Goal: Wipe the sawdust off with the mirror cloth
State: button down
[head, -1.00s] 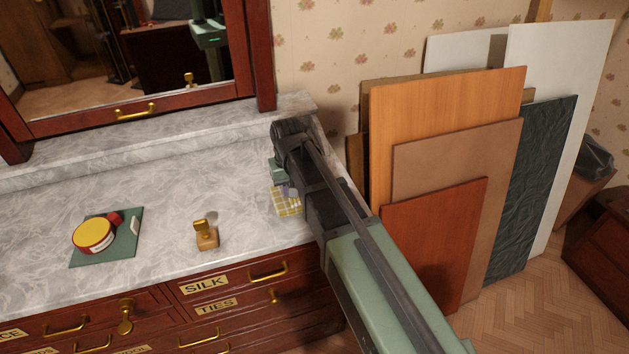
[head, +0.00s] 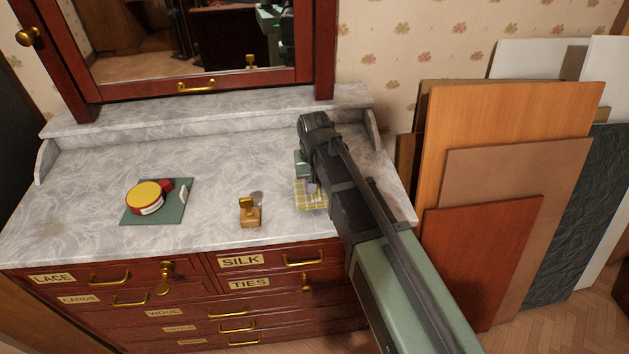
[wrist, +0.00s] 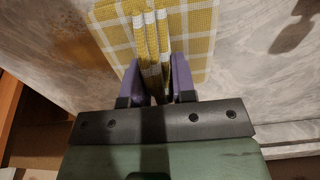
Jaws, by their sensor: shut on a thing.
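The mirror cloth, yellow and white checked (head: 313,203), lies at the right part of the grey marble dresser top (head: 90,185). My gripper (head: 312,187) is over it, partly hidden by my own arm. In the wrist view, the purple fingers of my gripper (wrist: 156,82) are shut on a pinched-up fold of the cloth (wrist: 190,45); the rest spreads flat on the marble.
A small wooden block with a brass piece (head: 250,215) stands between mat and cloth. A mirror (head: 190,40) stands behind. Boards (head: 500,120) lean against the wall at right.

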jog(key=shift+f, duration=0.55)
jog(key=shift+f+b, duration=0.25)
jog(key=shift+b, duration=0.25)
jog(key=shift+w+d, duration=0.25)
jog(key=shift+d, duration=1.2)
jog(key=shift+w+d, duration=0.2)
jog(key=shift+d, duration=1.2)
jog(key=d, duration=0.5)
jog(key=shift+w+d, duration=0.3)
jog(key=shift+d, duration=0.1)
jog(key=d, duration=0.3)
jog(key=w+d, duration=0.1)
jog(key=d, duration=0.2)
jog(key=shift+w, duration=0.1)
notch_tip(320, 180, up, 3)
jog(key=p, duration=0.2)
jog(key=shift+f+p, duration=0.15)
jog(key=shift+p, duration=0.25)
jog(key=shift+a+f+b, duration=0.15)
jog(key=shift+f+b, duration=0.1)
jog(key=shift+b, duration=0.05)
